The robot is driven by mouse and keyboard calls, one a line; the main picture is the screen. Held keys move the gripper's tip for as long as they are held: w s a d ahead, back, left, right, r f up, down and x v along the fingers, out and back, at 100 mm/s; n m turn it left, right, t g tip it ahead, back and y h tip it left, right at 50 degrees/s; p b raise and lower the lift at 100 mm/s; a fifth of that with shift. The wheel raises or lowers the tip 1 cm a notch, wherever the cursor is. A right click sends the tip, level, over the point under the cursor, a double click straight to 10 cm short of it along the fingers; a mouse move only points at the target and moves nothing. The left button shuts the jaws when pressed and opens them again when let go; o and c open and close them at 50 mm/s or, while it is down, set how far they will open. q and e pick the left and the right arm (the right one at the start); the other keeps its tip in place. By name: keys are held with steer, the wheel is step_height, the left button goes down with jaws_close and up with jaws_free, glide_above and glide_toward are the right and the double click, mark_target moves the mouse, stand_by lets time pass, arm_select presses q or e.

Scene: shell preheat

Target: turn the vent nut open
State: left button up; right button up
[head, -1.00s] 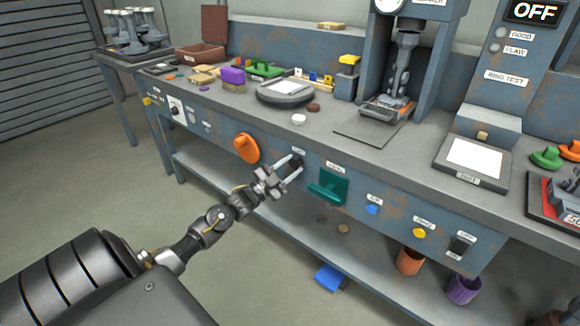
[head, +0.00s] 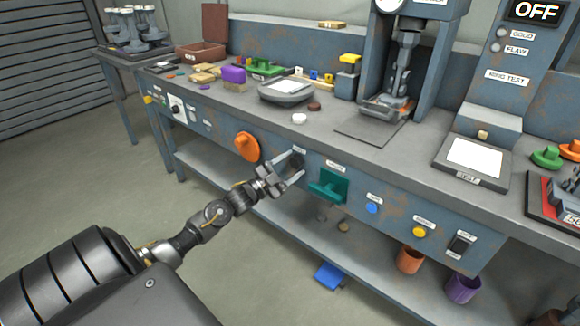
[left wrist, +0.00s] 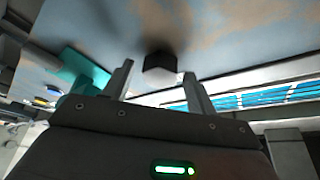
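The vent nut is a small dark nut (head: 297,161) on the front panel of the bench, between the orange knob and the green handle. In the left wrist view it is a dark, faceted block (left wrist: 161,66) with a lighter front face. My left gripper (head: 292,166) is open in front of the panel, its fingers pointing at the nut. In the left wrist view the two fingers (left wrist: 160,88) stand wide apart with the nut beyond and between them, and no contact shows. My right gripper is not in view.
An orange knob (head: 247,146) sits left of the nut and a green handle (head: 328,185) juts out close on its right. Blue (head: 372,208) and yellow (head: 419,231) buttons are further right. The bench top (head: 235,103) overhangs nearby; a lower shelf (head: 275,219) runs beneath.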

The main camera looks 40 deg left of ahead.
arm_select(q)
steer(key=v, duration=1.1)
steer(key=shift+p, duration=0.35)
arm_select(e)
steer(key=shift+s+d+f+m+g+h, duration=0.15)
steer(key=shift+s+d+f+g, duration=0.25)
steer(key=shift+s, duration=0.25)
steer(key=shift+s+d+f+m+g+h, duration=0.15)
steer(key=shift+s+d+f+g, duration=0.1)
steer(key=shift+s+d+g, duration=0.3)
arm_select(q)
steer(key=shift+w, duration=0.15)
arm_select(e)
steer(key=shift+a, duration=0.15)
